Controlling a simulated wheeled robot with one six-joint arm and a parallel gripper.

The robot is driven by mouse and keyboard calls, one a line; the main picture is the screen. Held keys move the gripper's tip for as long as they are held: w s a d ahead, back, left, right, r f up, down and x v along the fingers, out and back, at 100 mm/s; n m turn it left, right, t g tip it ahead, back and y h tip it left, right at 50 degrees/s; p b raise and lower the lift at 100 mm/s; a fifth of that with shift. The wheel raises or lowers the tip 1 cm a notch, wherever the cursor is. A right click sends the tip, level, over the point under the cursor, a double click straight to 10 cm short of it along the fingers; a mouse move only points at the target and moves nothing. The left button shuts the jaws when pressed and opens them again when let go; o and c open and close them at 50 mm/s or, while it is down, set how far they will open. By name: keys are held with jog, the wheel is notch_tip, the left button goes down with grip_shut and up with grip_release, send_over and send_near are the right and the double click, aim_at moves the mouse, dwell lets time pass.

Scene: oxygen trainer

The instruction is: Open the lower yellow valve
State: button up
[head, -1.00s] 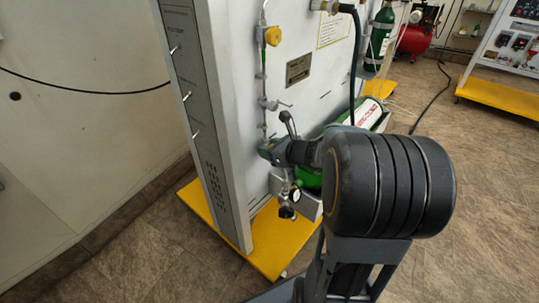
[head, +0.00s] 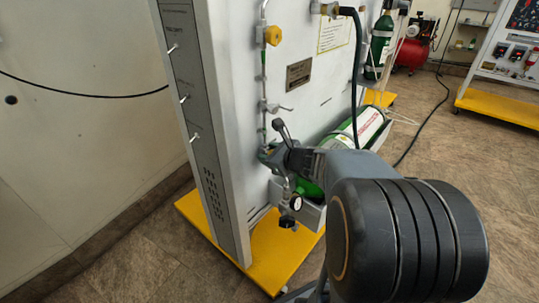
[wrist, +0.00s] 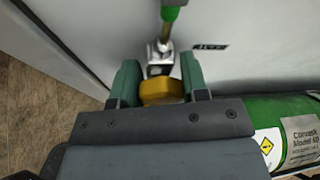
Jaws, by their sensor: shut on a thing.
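The lower yellow valve (wrist: 162,91) shows in the wrist view between the two green fingers of my gripper (wrist: 159,82). The fingers are shut on it, one on each side. It sits below a metal fitting and a pipe with a green band, close to the grey panel. In the head view my gripper (head: 272,155) is at the lower end of the panel's pipe, and it hides the lower valve there. Another yellow valve (head: 273,35) is higher on the same pipe. How far the lower valve is turned cannot be told.
A pressure gauge (head: 296,202) hangs just below my gripper. A green cylinder (head: 359,130) lies to the right, and it also shows in the wrist view (wrist: 270,112). A black hose (head: 357,70) runs down the panel. The yellow base (head: 272,250) juts out below.

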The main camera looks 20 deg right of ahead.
jog(key=o, duration=0.9)
jog(key=shift+o, duration=0.2)
jog(key=shift+s+d+r+p, duration=0.2)
jog(key=shift+s+r+p, duration=0.1)
jog(key=shift+s, duration=0.15)
jog(key=p+v, duration=0.5)
jog(key=v, duration=0.7)
jog(key=shift+s, duration=0.4)
jog(key=shift+d, duration=0.1)
jog(key=shift+r, duration=0.15)
